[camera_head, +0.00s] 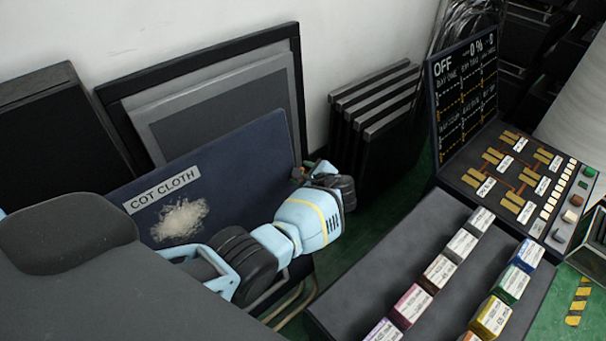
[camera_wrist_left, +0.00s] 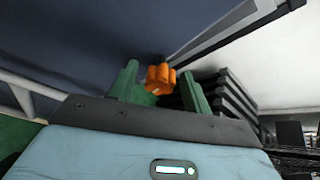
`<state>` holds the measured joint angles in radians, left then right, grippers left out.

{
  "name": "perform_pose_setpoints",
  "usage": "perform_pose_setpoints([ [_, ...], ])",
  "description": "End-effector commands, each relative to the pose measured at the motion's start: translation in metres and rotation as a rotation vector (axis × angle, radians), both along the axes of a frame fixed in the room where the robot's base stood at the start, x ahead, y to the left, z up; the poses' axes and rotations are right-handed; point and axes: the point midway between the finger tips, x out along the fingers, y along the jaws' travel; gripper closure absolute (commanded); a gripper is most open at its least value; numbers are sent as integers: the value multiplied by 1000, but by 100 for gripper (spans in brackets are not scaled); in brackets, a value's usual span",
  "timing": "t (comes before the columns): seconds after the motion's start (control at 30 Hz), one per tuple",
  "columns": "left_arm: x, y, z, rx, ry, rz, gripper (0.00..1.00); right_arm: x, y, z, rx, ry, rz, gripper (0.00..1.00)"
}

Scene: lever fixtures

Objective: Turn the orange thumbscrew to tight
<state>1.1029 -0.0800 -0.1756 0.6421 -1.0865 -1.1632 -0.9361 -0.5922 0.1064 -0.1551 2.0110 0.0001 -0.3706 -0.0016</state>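The orange thumbscrew (camera_wrist_left: 160,78) shows in the left wrist view, in front of the dark blue panel face. My left gripper (camera_wrist_left: 158,71) is open, with one green finger on each side of the thumbscrew. The right finger looks close to it and a gap shows on the left; I cannot tell whether either touches. In the head view my left arm reaches across the dark blue panel (camera_head: 245,150) labelled COT CLOTH, with the left gripper (camera_head: 308,170) at its right edge. The thumbscrew is not clearly visible there. My right gripper is not in view.
Dark panels (camera_head: 382,115) lean against the white wall behind the gripper. A sloped grey rack (camera_head: 390,260) with several coloured boxes stands at right. Beyond it is a control console (camera_head: 520,180) with a screen reading OFF. Some green floor shows between.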

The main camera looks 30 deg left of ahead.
Motion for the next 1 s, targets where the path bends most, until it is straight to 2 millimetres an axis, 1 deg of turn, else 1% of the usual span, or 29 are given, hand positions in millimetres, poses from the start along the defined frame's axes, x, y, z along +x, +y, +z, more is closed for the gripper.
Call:
perform_pose_setpoints([
  [0.17, -1, -2, 1, -1, -1, 0, 51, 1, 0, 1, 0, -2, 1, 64],
  [0.27, -3, -8, 5, -2, -2, -2, 51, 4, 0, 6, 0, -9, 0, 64],
  [0.5, -19, -36, 26, -2, -6, -3, 51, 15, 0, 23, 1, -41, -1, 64],
  [0.7, -30, -55, 36, -1, -3, -2, 51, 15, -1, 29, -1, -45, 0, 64],
  [0.83, -33, -59, 38, 0, -1, 0, 51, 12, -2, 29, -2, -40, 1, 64],
  [1.0, -34, -60, 37, 0, 0, 0, 51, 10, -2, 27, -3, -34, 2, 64],
])
